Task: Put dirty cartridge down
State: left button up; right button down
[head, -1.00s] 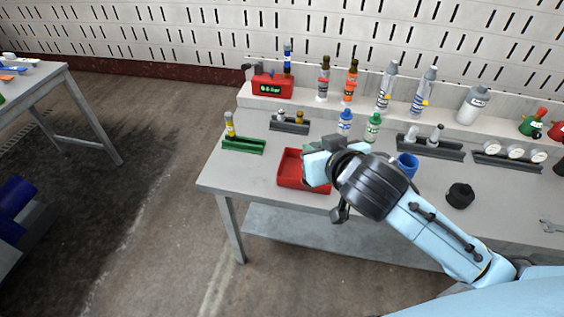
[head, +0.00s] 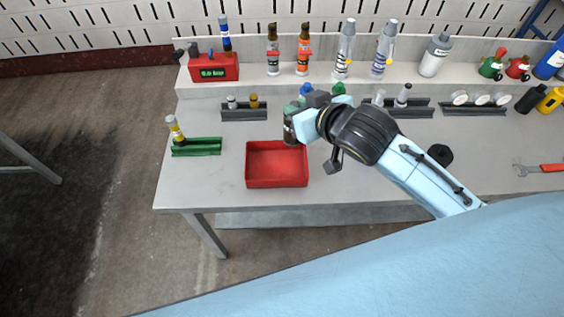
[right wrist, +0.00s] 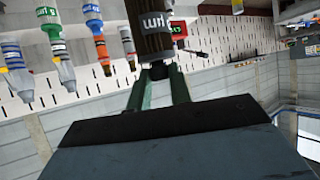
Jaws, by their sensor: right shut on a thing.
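My right gripper (head: 296,121) is shut on the dirty cartridge (head: 289,134), a dark brown cylinder with a grey band. In the right wrist view the cartridge (right wrist: 153,30) sits between the two green fingers (right wrist: 160,92). In the head view it is at the back right edge of the red tray (head: 277,183); its exact height above the tray or table is hard to tell. The tray looks empty. My left gripper is not in view.
A green rack (head: 196,147) with a yellow-banded cartridge (head: 175,129) stands left of the tray. A dark rack (head: 244,113) with small fittings is behind it. Bottles line the back shelf. A black round part (head: 440,155) lies right. Bare table (head: 210,180) lies left of the tray.

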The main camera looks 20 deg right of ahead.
aim_at(288, 138)
jog(key=a+f+n+y, duration=0.1)
jog(key=f, duration=0.2)
jog(key=w+a+f+n+y+b, duration=0.1)
jog(key=f, duration=0.2)
jog(key=w+a+f+n+g+y+b, duration=0.1)
jog(key=f, duration=0.3)
jog(key=shift+a+f+y, duration=0.1)
jog(key=shift+a+y, duration=0.05)
jog(key=shift+y, duration=0.15)
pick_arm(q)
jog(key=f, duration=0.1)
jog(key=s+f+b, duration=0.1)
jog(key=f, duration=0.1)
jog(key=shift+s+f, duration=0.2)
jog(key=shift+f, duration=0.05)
pick_arm(e)
notch_tip(288, 138, down, 4)
jog(key=shift+r, duration=0.15)
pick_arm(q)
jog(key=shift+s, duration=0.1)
pick_arm(e)
jog(key=c, duration=1.3)
grip_release()
